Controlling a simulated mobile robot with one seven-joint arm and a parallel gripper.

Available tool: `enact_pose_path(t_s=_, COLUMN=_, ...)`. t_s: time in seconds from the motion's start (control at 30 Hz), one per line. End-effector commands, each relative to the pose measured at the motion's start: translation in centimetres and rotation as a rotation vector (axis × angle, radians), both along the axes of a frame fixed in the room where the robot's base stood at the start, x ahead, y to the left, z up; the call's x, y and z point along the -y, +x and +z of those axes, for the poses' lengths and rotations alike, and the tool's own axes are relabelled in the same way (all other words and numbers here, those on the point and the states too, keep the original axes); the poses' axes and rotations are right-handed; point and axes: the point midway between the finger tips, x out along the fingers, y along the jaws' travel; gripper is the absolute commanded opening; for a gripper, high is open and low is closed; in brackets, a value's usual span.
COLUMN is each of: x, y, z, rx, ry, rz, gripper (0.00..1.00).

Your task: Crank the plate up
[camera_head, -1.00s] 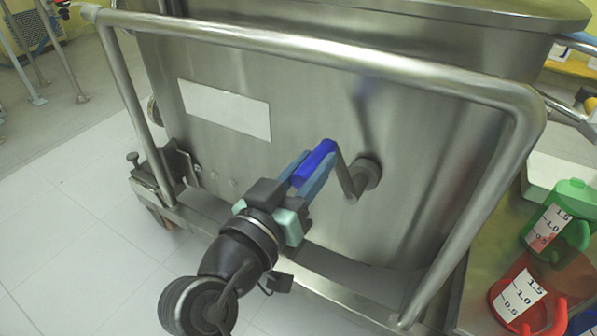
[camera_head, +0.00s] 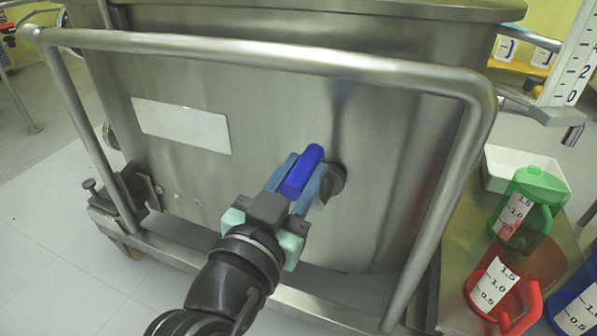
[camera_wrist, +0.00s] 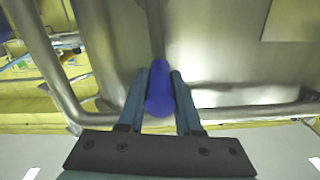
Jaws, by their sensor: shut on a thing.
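The crank has a blue handle (camera_head: 303,171) and a dark round hub (camera_head: 334,180) on the side of a steel vessel (camera_head: 270,110). My gripper (camera_head: 300,180) is shut on the blue handle, with one blue finger on each side of it. The crank arm is mostly hidden behind the handle and fingers in the head view. In the wrist view the handle (camera_wrist: 160,92) lies between the two fingertips of my gripper (camera_wrist: 160,85). The plate is not clearly identifiable in these frames.
A steel tube rail (camera_head: 260,58) frames the vessel around my arm. On the right, a green jug (camera_head: 520,215), a red jug (camera_head: 495,285) and a blue jug (camera_head: 580,305) stand near a white tray (camera_head: 500,165). A ruled scale (camera_head: 578,60) stands at the upper right.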

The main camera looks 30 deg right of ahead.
Motion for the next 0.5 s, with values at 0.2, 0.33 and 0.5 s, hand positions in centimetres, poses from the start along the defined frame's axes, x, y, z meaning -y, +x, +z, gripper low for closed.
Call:
enact_pose_path(t_s=0.2, x=0.14, y=-0.2, z=-0.09, rx=-0.005, ry=-0.001, rz=-0.007, gripper=0.0)
enact_pose_path(t_s=0.33, x=0.12, y=-0.15, z=-0.11, rx=-0.005, ry=-0.002, rz=-0.006, gripper=0.57)
enact_pose_path(t_s=0.5, x=0.08, y=-0.09, z=-0.1, rx=-0.004, ry=-0.001, rz=-0.004, gripper=0.63)
